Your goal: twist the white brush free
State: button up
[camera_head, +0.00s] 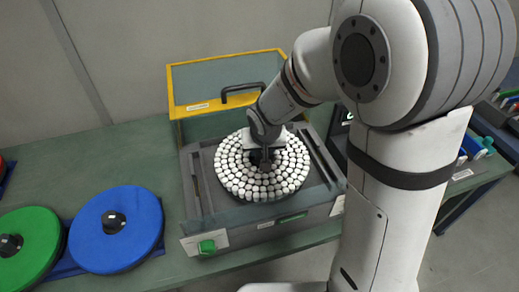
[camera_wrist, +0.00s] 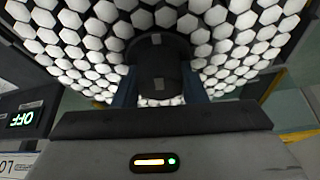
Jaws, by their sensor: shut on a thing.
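The white brush (camera_head: 240,178) is a round disc covered in white tufts, sitting in the grey machine's (camera_head: 330,200) open well in the head view. Its white hexagonal tufts (camera_wrist: 82,47) fill the upper part of the wrist view. My gripper (camera_head: 265,160) reaches down over the middle of the brush. In the wrist view my gripper (camera_wrist: 160,88) has its two fingers on either side of the dark central hub (camera_wrist: 158,65), shut on it. The underside of the brush is hidden.
The machine's yellow-framed lid (camera_head: 222,54) stands open behind the brush. A green knob (camera_head: 207,246) is on its front. A blue disc (camera_head: 117,230) and a green disc (camera_head: 32,250) lie at the left of the bench. A green OFF display (camera_wrist: 28,119) shows at left.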

grip_shut()
jog(key=o, duration=0.7)
grip_release()
jog(key=shift+r, duration=0.1)
jog(key=v, duration=0.7)
jog(key=shift+r, duration=0.3)
jog(key=shift+s, duration=0.2)
jog(key=s+d+r, duration=0.2)
jog(key=s+d, duration=0.4)
jog(key=s, duration=0.2)
jog(key=s+d+r+m+g, duration=0.1)
jog(key=s+d+r, duration=0.2)
jog(key=s+d, duration=0.4)
jog(key=shift+s, duration=0.7)
